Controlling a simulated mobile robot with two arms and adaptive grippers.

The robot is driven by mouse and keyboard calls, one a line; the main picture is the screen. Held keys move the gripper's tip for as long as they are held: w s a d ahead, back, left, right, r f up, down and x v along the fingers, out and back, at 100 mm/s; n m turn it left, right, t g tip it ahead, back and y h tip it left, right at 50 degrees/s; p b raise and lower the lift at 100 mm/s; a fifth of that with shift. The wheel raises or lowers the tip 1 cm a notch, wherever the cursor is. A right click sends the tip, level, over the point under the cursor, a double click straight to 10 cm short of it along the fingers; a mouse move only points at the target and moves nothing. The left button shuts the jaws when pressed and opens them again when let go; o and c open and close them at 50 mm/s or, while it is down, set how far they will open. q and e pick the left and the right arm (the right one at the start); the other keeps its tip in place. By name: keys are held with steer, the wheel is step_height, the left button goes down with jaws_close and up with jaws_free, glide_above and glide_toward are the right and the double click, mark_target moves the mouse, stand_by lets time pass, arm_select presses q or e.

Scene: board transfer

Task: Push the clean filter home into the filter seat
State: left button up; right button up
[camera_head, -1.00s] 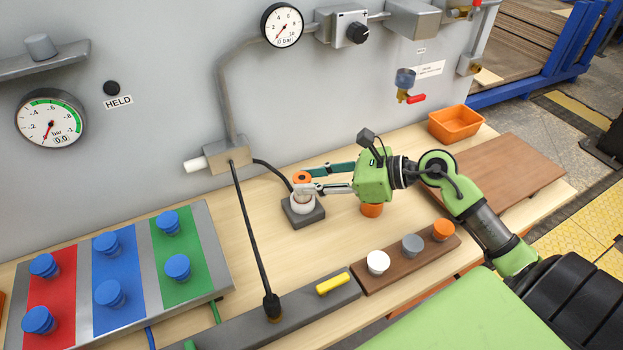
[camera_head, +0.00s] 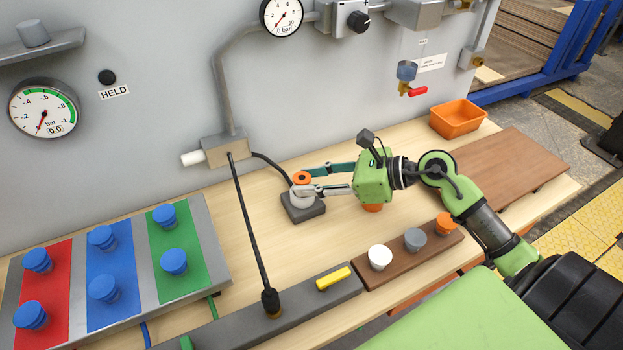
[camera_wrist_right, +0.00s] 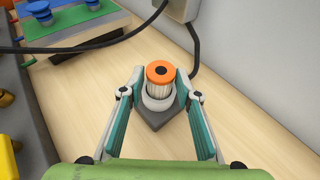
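The clean filter (camera_head: 302,178), with an orange cap and a pale pleated body, stands upright in the white ring of the filter seat (camera_head: 318,209) on its dark grey block. In the right wrist view the filter (camera_wrist_right: 160,73) shows part of its pleats above the ring of the seat (camera_wrist_right: 157,102). My right gripper (camera_head: 302,180) reaches in from the right, with one fingertip on each side of the filter. Its fingers appear closed on the filter; contact is partly hidden. My left gripper is not in view.
A brown rack (camera_head: 397,265) holds white, grey and orange pieces in front. A black lever (camera_head: 247,230) and a dark hose (camera_head: 272,165) are left of the seat. An orange bin (camera_head: 458,119) stands at the back right.

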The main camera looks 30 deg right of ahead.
steer(key=shift+o, duration=1)
steer(key=shift+d, duration=0.1)
steer(key=v, duration=1.2)
